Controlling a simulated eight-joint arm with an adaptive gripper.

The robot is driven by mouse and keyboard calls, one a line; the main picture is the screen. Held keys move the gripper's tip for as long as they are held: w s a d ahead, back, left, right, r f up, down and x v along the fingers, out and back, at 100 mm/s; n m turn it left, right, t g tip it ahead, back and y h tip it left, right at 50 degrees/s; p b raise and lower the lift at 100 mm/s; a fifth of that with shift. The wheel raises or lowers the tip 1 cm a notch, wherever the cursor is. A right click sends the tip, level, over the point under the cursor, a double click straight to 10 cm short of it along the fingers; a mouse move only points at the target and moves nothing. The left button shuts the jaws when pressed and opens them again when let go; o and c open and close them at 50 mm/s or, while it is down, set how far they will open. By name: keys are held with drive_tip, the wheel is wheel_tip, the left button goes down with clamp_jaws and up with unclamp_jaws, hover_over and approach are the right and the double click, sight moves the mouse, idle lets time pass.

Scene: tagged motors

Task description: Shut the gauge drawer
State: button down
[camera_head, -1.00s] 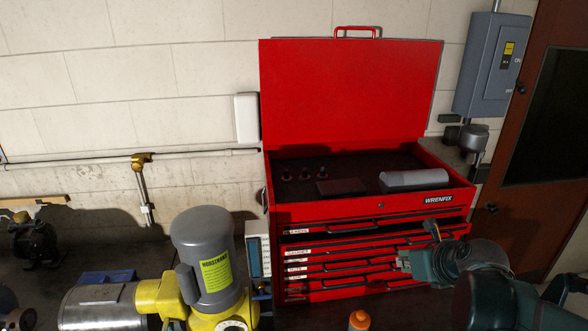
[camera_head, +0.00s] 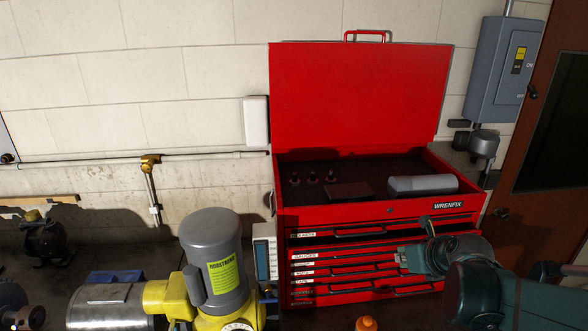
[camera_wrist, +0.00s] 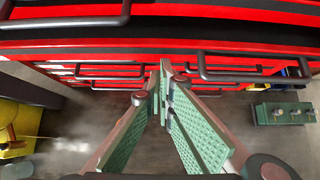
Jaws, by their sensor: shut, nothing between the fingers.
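The red tool chest (camera_head: 400,212) stands against the wall with its lid up. The gauge drawer (camera_head: 304,254), labelled on its left end, is below the top drawer. It juts out, with a dark gap showing above its front. In the wrist view a red drawer front (camera_wrist: 150,44) with a dark interior behind it crosses the top; its label is not visible there. My gripper (camera_head: 402,258) is in front of the drawer fronts at the right half of the chest. In the wrist view my gripper (camera_wrist: 161,72) is shut and empty, its tips close below that front; contact cannot be told.
Other drawers with bar handles (camera_wrist: 240,70) lie close to the fingers. A yellow and grey motor (camera_head: 213,270) stands left of the chest. An orange-capped item (camera_head: 366,323) is at the bottom edge. A green block (camera_wrist: 283,113) lies at the right.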

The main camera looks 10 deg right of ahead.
drive_tip(key=shift+w, duration=0.1)
idle(0.3)
drive_tip(key=w+b, duration=0.1)
drive_tip(key=w, duration=0.3)
drive_tip(key=shift+w+f+b, duration=0.1)
drive_tip(key=shift+w+b, duration=0.15)
drive_tip(key=shift+b, duration=0.05)
drive_tip(key=shift+w+r, duration=0.2)
drive_tip(key=shift+w, duration=0.1)
drive_tip(key=shift+r, duration=0.1)
drive_tip(key=shift+s+p, duration=0.55)
drive_tip(key=shift+s, duration=1.45)
approach(396, 246)
drive_tip(key=shift+s+d+p, duration=0.1)
drive_tip(key=shift+s+p, duration=0.2)
drive_tip(key=shift+s, duration=1.4)
